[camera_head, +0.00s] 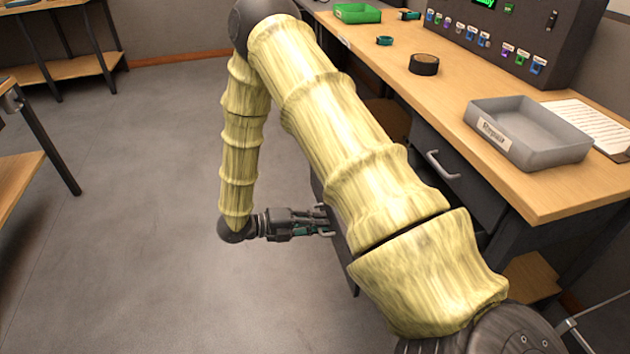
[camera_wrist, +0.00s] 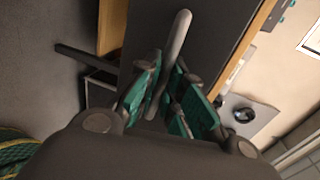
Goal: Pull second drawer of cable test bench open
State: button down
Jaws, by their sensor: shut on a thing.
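The cable test bench (camera_head: 555,192) has a wooden top and a dark front along the right of the head view. An upper drawer (camera_head: 462,180) with a pale bar handle (camera_head: 443,165) shows in its front. My gripper (camera_head: 325,222) is low at the bench front, left of my arm. In the wrist view, my gripper (camera_wrist: 168,92) has its green-padded fingers on both sides of a grey bar handle (camera_wrist: 179,38) and is shut on it. The dark drawer front (camera_wrist: 213,30) lies beyond the handle. My arm hides much of the drawer; how far it is out cannot be told.
On the bench top are a grey tray (camera_head: 530,150), a roll of black tape (camera_head: 424,64), a green tray (camera_head: 357,13) and a control panel (camera_head: 520,35). Other tables (camera_head: 60,70) stand at the left. The floor (camera_head: 130,230) between is clear.

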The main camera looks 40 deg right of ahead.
jog(key=shift+a, duration=0.1)
jog(key=c, duration=1.5)
grip_release()
jog(key=v, duration=1.2)
